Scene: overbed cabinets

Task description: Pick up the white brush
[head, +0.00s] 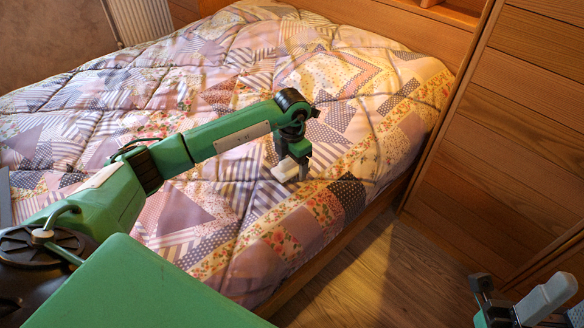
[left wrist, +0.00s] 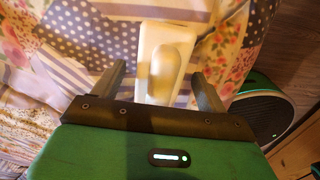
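The white brush (head: 285,170) lies on the patterned bedspread near the bed's right side. In the left wrist view the white brush (left wrist: 165,62) shows a rounded raised part on a flat white block. My left gripper (head: 294,166) points down over it. In the left wrist view my left gripper (left wrist: 159,78) is open, with one finger on each side of the brush. A gap shows on the brush's left; whether the right finger touches it is unclear. My right gripper (head: 527,308) is at the lower right, partly cut off, with a pale grey elongated object (head: 547,298) at its fingers.
The bedspread (head: 110,105) is puffy and otherwise clear around the brush. A wooden cabinet wall (head: 510,140) stands close on the right. Wooden floor (head: 375,275) shows between bed and cabinet. A radiator (head: 140,20) is at the back left.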

